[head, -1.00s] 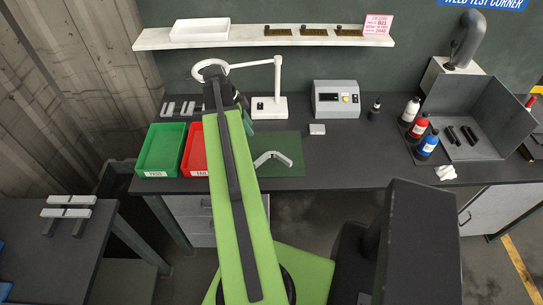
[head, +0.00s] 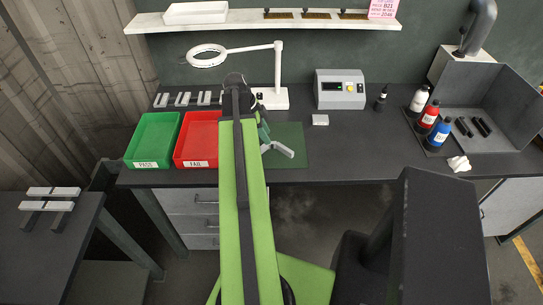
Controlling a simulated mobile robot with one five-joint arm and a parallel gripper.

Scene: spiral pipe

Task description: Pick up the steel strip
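A bent light-grey steel strip (head: 279,149) lies on the green mat (head: 296,135) on the bench, in the head view. My arm hides its left end. My gripper (head: 263,131) is just above and left of the strip's visible part, largely hidden behind my arm. I cannot tell whether its fingers touch the strip or how far apart they are. Several straight grey strips (head: 183,99) stand in a row at the back left of the bench. More grey strips (head: 50,200) lie on dark supports on the left table.
A green PASS tray (head: 130,153) and a red FAIL tray (head: 218,115) are left of my arm. A white magnifier lamp (head: 278,75) stands behind. A grey control box (head: 340,89) and bottles (head: 428,115) are to the right.

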